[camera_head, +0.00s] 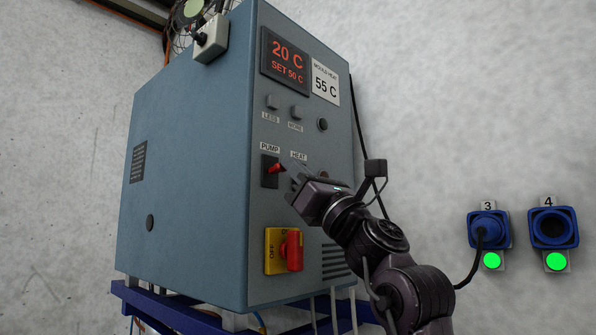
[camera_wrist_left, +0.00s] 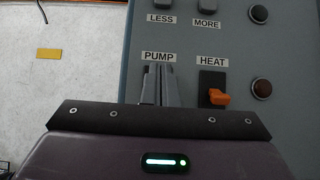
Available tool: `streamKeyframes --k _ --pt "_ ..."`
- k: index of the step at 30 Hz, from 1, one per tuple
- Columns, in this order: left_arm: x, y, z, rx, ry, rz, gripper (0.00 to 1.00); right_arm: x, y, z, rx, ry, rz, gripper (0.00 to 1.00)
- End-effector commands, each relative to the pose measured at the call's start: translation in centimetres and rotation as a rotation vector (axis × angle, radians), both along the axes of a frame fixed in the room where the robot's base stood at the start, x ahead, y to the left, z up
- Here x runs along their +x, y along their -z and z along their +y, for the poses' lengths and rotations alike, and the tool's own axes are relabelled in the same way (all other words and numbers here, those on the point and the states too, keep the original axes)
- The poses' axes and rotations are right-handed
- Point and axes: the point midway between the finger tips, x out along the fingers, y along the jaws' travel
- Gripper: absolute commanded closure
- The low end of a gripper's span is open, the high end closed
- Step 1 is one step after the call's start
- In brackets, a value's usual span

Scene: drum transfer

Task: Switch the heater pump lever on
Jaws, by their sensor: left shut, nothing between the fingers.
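The heater (camera_head: 185,165) is a blue-grey cabinet with a control panel. Its pump lever (camera_head: 275,170) is a small red handle on a black plate below the PUMP label. My left gripper (camera_head: 287,169) is shut and empty, its fingertips right at the pump lever; I cannot tell whether they touch. In the left wrist view the shut fingers (camera_wrist_left: 161,83) stand just below the PUMP label and hide the pump lever. The orange heat lever (camera_wrist_left: 218,97) shows to their right under the HEAT label; in the head view my gripper hides it. My right gripper is not in view.
A yellow and red main switch (camera_head: 284,251) sticks out below the pump lever. The LESS (camera_head: 272,102) and MORE (camera_head: 296,112) buttons are above. The display (camera_head: 286,63) reads 20 C, SET 50 C. Blue sockets 3 (camera_head: 489,228) and 4 (camera_head: 553,229) are on the wall.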

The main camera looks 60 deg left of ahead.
Motion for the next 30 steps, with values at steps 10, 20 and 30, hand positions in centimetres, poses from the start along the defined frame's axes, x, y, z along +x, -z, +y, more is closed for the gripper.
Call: streamKeyframes --k 10,20,30 --pt "0.02 0.08 0.07 -0.002 0.000 0.001 1.00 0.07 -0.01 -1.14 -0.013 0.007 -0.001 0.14" --pt "0.01 0.07 0.04 -0.002 -0.001 0.000 1.00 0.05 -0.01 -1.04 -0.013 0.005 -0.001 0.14" --pt "0.00 0.07 0.03 -0.002 -0.001 0.000 1.00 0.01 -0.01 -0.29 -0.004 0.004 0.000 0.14"
